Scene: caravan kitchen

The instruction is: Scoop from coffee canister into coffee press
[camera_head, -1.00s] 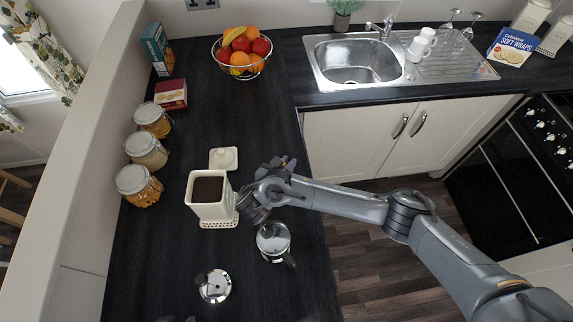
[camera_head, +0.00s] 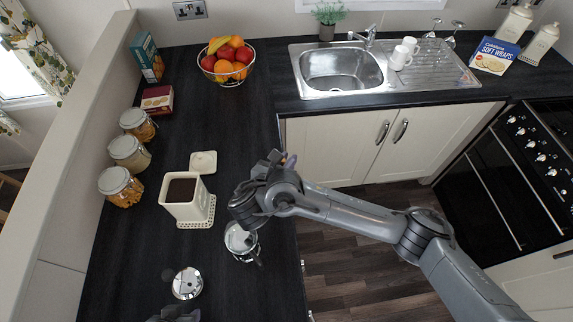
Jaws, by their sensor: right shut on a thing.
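The coffee canister (camera_head: 184,211), square and cream, stands open on the counter with dark coffee inside. The coffee press (camera_head: 240,250), a silver-topped pot with a dark handle, stands lidless to its right, nearer me. My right gripper (camera_head: 242,213) points down over the press. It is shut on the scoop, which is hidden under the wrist. The press lid (camera_head: 187,284) lies on the counter nearer me, its knob to the left. Only a dark bit of my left gripper (camera_head: 176,315) shows at the bottom edge, so its jaws cannot be judged.
The canister's lid (camera_head: 204,162) lies behind it, and a white lattice trivet (camera_head: 203,216) is beside or under it. Several glass jars (camera_head: 129,152) line the left wall. A fruit basket (camera_head: 228,66) stands farther back. The counter's right edge runs close to the press.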

